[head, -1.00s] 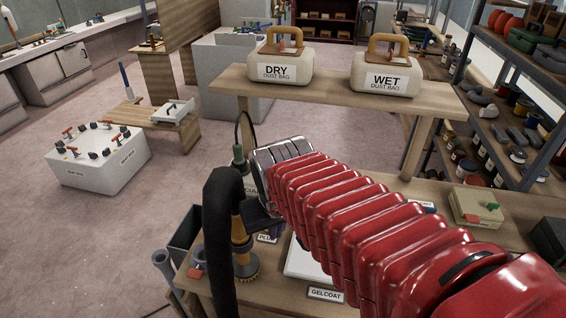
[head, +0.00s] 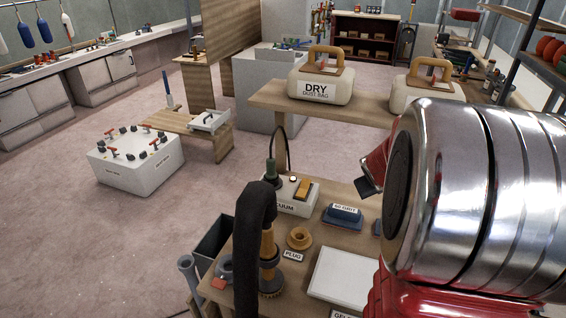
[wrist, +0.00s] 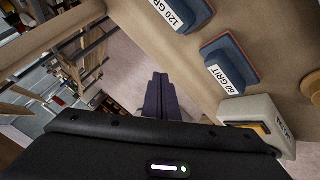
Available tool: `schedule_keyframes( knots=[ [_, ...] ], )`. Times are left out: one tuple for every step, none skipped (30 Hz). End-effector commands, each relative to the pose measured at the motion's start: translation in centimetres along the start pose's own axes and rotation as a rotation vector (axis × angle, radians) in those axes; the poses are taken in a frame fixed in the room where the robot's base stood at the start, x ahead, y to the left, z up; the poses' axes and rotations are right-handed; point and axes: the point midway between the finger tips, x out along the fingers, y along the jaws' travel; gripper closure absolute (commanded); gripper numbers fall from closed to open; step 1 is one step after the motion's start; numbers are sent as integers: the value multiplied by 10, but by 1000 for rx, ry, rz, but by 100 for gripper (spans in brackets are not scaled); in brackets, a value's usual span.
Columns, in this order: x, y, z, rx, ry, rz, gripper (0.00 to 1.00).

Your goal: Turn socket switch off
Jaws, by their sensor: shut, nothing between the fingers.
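The socket is likely the white box labelled "...CUUM" (head: 284,208) on the bench.
A black hose (head: 252,240) rises at the bench front. Blue sanding blocks (head: 342,215), an orange ring (head: 299,238) and a white panel (head: 345,275) lie nearby.

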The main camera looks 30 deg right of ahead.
Motion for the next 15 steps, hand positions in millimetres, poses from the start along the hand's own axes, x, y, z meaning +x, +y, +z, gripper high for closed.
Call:
schedule_keyframes(
  knots=[
    [13,10,-2,-13,21,7,100],
    [19,15,-5,-25,40,10,100],
    [28,22,-9,-39,66,13,100],
    [34,26,-12,-50,85,14,100],
    [41,30,-14,-62,105,13,100],
    [49,35,-18,-78,131,9,100],
    [54,39,-21,-90,153,8,100],
    [60,43,-24,-104,175,10,100],
    [67,46,-28,-120,206,6,100],
    [72,48,-30,-134,228,1,100],
    [76,49,-33,-149,250,-7,100],
    [82,51,-36,-166,279,-17,100],
    [86,52,-38,-180,301,-26,100],
    [89,52,-40,-193,324,-37,100],
    [94,51,-43,-211,355,-51,100]
  ],
)
